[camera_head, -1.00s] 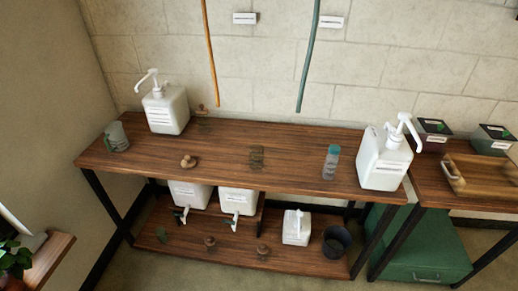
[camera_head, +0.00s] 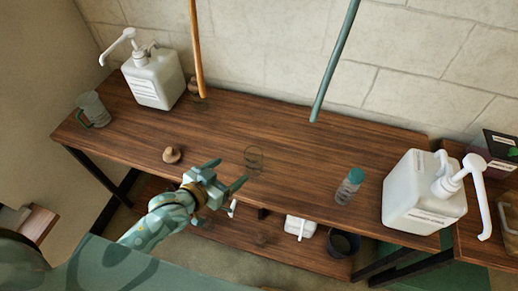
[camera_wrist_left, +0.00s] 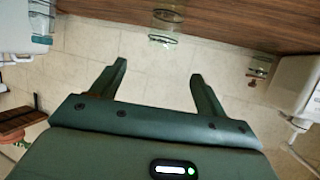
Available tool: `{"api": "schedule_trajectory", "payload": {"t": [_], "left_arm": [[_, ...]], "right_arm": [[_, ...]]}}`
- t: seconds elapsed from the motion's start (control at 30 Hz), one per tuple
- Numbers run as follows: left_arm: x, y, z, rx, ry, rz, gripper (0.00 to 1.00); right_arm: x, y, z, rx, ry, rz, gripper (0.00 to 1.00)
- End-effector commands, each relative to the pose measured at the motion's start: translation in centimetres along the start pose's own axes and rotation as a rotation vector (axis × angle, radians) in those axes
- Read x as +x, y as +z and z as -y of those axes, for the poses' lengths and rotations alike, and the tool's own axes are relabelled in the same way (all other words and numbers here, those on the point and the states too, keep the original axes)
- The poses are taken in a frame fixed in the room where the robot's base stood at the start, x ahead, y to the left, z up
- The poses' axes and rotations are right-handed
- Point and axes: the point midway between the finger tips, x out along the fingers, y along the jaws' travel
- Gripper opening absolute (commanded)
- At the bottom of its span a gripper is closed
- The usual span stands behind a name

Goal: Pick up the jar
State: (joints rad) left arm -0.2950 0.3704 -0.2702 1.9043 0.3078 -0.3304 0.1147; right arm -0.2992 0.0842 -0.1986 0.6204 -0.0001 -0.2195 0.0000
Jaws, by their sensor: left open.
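A clear glass jar (camera_head: 253,158) stands on the wooden tabletop in the head view, near the middle; it is see-through and hard to make out. My left gripper (camera_head: 226,174) is open, its two fingers apart just in front and to the left of the jar, near the table's front edge. In the left wrist view the open fingers (camera_wrist_left: 159,70) have nothing between them. A clear glass vessel (camera_wrist_left: 165,22) shows beyond them by the wood edge, apart from the fingers; it appears to be the jar. My right gripper is not in view.
A wooden stopper (camera_head: 172,155) lies left of the gripper. A teal-capped bottle (camera_head: 349,187) stands to the right. White pump containers stand at the left (camera_head: 154,78) and right (camera_head: 423,192). A mug (camera_head: 93,109) is far left. The lower shelf (camera_head: 224,229) holds a dark bucket (camera_head: 341,243).

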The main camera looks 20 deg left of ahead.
Motion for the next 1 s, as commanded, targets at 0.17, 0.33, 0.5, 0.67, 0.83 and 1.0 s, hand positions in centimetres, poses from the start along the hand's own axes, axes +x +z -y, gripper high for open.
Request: {"api": "schedule_trajectory", "payload": {"t": [0.17, 0.33, 0.5, 0.67, 0.83, 1.0], "left_arm": [[3.8, 0.5, 0.1, -0.012, -0.001, 0.005, 0.74], [8.0, 0.5, 0.1, -0.013, -0.001, 0.006, 0.74], [10.3, 0.5, 0.1, -0.011, -0.001, 0.008, 0.74], [11.6, 0.5, 0.2, -0.01, -0.002, 0.007, 0.74], [14.6, 0.7, 0.5, -0.012, -0.001, 0.008, 0.74], [15.9, 0.6, 0.5, -0.011, -0.001, 0.008, 0.74]], "right_arm": [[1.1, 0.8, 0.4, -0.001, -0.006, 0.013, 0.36], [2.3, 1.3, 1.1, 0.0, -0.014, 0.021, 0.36], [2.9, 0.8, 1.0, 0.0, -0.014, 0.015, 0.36], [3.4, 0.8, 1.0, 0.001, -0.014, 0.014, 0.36], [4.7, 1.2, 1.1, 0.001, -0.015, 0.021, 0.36], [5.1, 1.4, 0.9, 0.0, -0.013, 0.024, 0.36]]}}
